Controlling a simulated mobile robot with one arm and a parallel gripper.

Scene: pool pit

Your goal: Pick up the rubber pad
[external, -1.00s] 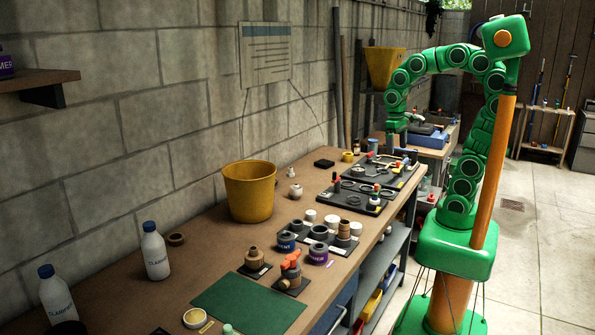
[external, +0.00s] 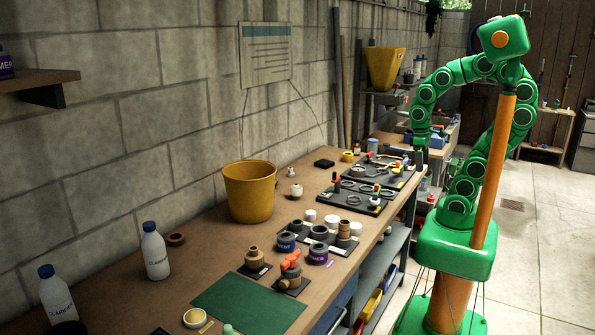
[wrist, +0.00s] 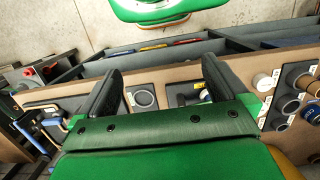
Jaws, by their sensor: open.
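I cannot tell for certain which thing is the rubber pad. A small flat black block (external: 324,163) lies on the bench near the wall. A flat green mat (external: 248,303) lies at the near end of the bench. My gripper (external: 420,162) hangs by the right edge of the bench, towards its far end, apart from both. In the wrist view, my gripper (wrist: 160,82) has its two dark fingers spread, with nothing held between them. Black trays with rings lie below them.
The long bench (external: 130,300) carries a yellow bucket (external: 250,192), white bottles (external: 154,252), and black trays (external: 352,197) with rings and fittings. Several pipe fittings and jars stand in the middle. Open floor (external: 545,260) lies to the right.

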